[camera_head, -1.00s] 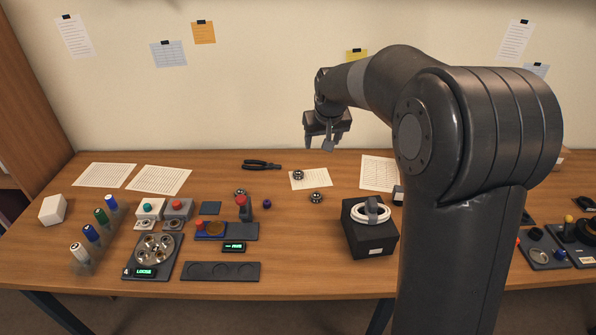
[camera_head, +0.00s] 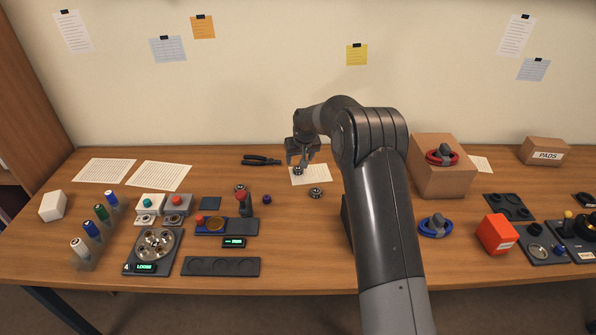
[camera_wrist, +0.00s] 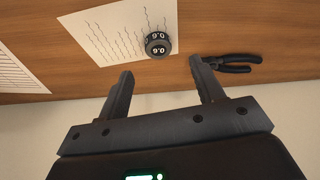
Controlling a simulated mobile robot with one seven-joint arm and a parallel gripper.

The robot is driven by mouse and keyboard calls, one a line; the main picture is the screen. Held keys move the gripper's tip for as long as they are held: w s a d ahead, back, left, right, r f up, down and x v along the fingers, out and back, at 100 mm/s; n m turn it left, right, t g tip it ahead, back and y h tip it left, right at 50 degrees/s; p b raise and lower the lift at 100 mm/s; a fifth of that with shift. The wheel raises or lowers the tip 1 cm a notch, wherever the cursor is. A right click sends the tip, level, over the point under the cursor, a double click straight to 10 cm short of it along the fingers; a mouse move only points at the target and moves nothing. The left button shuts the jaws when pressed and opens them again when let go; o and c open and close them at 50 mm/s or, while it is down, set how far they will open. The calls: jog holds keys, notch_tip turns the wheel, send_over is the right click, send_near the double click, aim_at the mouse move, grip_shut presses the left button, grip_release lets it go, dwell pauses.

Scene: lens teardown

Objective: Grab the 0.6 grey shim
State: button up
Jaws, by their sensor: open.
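The shim (camera_wrist: 157,44) is a small dark grey ring with pale digits that read 0.6 upside down in the wrist view. It lies on a lined paper sheet. In the head view it shows as a small dark ring (camera_head: 298,171) at the sheet's left edge, just below my gripper (camera_head: 299,161). In the wrist view my gripper (camera_wrist: 161,69) is open and empty. The shim sits beyond the fingertips, about midway between them, and is not touched.
Black pliers (camera_head: 261,160) lie left of the shim; in the wrist view they show close beyond one fingertip (camera_wrist: 228,62). Another small ring (camera_head: 316,193) lies nearer the front.

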aim_at(298, 168)
jog(key=shift+x, duration=3.2)
jog(key=shift+d, duration=0.15)
jog(key=shift+c, duration=0.5)
jog(key=c, duration=1)
jog(key=shift+r, duration=0.1)
